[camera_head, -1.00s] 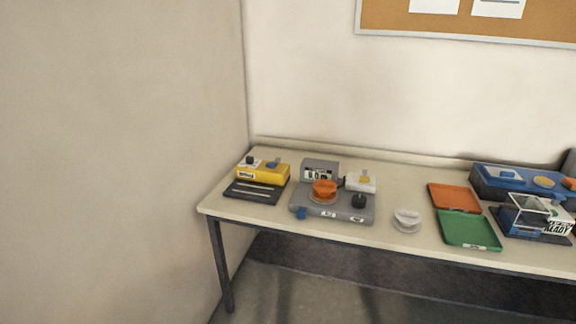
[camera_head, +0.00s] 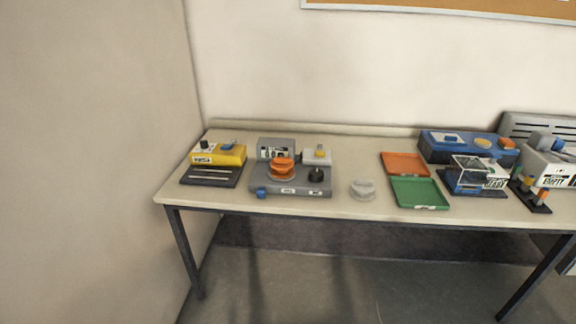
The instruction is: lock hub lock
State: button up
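A grey device (camera_head: 290,190) stands on the left half of the table in the head view. It carries an orange round part (camera_head: 281,168), a black knob (camera_head: 316,175) and a blue piece (camera_head: 261,192) at its front left corner. A small display box (camera_head: 276,147) stands at its back. A white box with a yellow top piece (camera_head: 317,157) is at its back right. I cannot tell which of these parts is the hub lock. My gripper is not in view.
The table (camera_head: 347,207) stands against the wall. A yellow device (camera_head: 218,154) is at left, a white round piece (camera_head: 362,189) right of the grey device. Orange (camera_head: 405,164) and green (camera_head: 419,192) trays, a blue machine (camera_head: 468,147) and a white machine (camera_head: 549,170) stand further right.

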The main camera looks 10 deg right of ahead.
aim_at(261, 193)
jog(key=i+l, duration=0.4)
jog(key=l, duration=0.2)
jog(key=i+l, duration=0.45)
jog(key=l, duration=0.15)
jog(key=u, duration=1.65)
